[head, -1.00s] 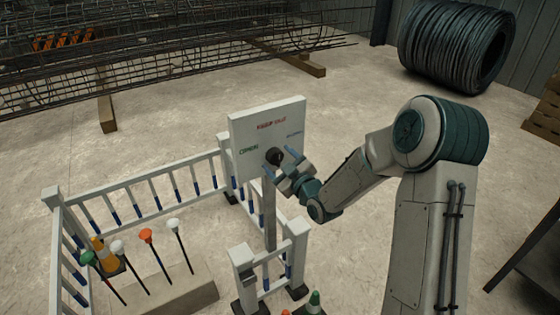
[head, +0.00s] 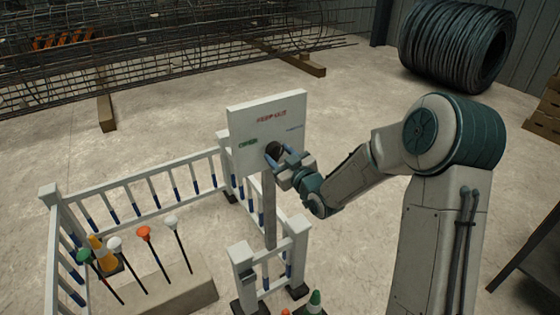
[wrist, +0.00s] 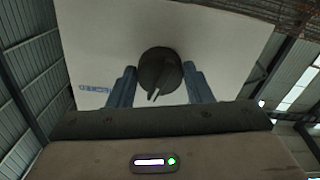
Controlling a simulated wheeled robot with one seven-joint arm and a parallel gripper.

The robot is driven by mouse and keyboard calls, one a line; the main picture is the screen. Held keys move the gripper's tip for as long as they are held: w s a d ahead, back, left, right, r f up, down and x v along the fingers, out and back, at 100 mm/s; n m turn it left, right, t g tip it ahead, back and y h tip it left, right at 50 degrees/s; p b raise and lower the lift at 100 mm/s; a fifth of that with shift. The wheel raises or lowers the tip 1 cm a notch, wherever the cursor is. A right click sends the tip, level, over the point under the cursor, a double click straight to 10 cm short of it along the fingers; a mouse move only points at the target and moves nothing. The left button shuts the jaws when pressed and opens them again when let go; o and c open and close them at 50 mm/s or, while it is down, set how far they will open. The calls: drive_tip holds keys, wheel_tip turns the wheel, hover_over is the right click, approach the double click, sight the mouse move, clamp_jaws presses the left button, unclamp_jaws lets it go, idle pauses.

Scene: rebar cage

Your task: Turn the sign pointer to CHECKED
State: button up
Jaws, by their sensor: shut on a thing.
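A white sign board (head: 252,112) stands on a grey post. A dark round pointer knob (head: 273,149) sits at the board's lower middle. My gripper (head: 279,156) is at the board, shut on this knob. Which word the pointer faces cannot be told.
Several coloured-cap rods stand in a block (head: 185,288) at lower left, near an orange cone (head: 97,245). A wire coil (head: 455,45) lies at the back right. Floor between is clear.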

drive_tip(key=m+b, duration=0.1)
drive_tip(key=m, duration=0.3)
drive_tip(key=shift+f+m+b, duration=0.1)
drive_tip(key=shift+m+b, duration=0.2)
drive_tip(key=shift+b, duration=0.1)
drive_tip(key=shift+m, duration=2)
drive_tip(key=o, duration=1)
drive_tip(key=shift+s, duration=0.1)
drive_tip(key=b+v, duration=0.1)
drive_tip(key=v, duration=1.2)
drive_tip(key=shift+s+d, duration=0.25)
drive_tip(key=shift+s, duration=0.05)
drive_tip(key=shift+w, duration=0.1)
